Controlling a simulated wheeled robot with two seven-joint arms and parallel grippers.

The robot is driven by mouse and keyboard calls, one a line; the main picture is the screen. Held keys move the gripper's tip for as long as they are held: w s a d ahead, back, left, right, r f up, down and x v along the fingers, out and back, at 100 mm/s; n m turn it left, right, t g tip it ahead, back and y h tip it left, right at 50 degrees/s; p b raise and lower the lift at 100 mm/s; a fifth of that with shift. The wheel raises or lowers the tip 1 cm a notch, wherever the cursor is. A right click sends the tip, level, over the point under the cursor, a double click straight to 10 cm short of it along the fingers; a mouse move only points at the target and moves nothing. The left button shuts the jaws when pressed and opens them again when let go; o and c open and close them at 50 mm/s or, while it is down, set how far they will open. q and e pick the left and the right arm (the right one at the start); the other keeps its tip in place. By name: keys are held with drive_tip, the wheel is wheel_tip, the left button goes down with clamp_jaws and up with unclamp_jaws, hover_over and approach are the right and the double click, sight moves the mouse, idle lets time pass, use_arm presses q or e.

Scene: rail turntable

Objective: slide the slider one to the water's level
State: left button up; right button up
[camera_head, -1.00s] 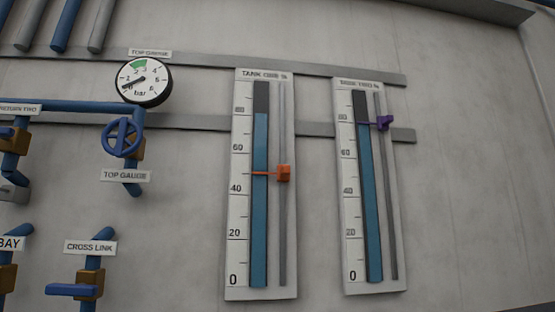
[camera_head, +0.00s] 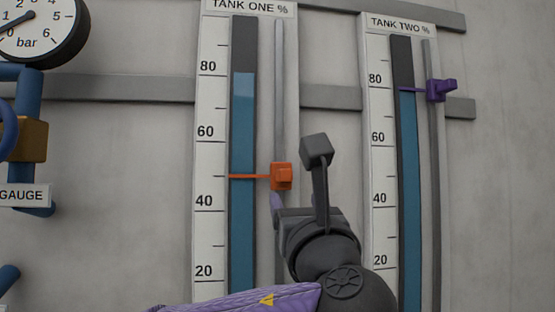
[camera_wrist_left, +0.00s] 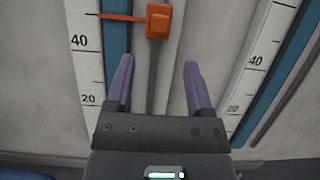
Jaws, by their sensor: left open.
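The slider also shows in the left wrist view (camera_wrist_left: 158,21). My left gripper (camera_head: 277,202) is just below the slider in the head view, mostly hidden by its own wrist. In the left wrist view the gripper (camera_wrist_left: 158,64) is open and empty, its purple fingers either side of the rail, below the slider. My right gripper is out of view.
The tank two gauge (camera_head: 378,150) stands to the right, its purple slider (camera_head: 438,90) near 80. A round bar gauge (camera_head: 40,30) and blue pipes with valves are at the left.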

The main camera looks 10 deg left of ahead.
sight(286, 178)
use_arm(q)
drive_tip(key=w+r+p, duration=0.1)
drive_tip(key=w+a+r+p, duration=0.1)
drive_tip(key=w+r+p, duration=0.1)
drive_tip(key=shift+w+a+r+p, duration=0.15)
drive_tip(key=shift+w+a+p, duration=0.05)
drive_tip(key=shift+a+p, duration=0.15)
drive_tip(key=x, duration=0.1)
drive_tip(key=p+x, duration=0.1)
drive_tip(key=x, duration=0.1)
drive_tip(key=p+x, duration=0.1)
drive_tip(key=shift+w+f, duration=0.3)
clamp_jaws()
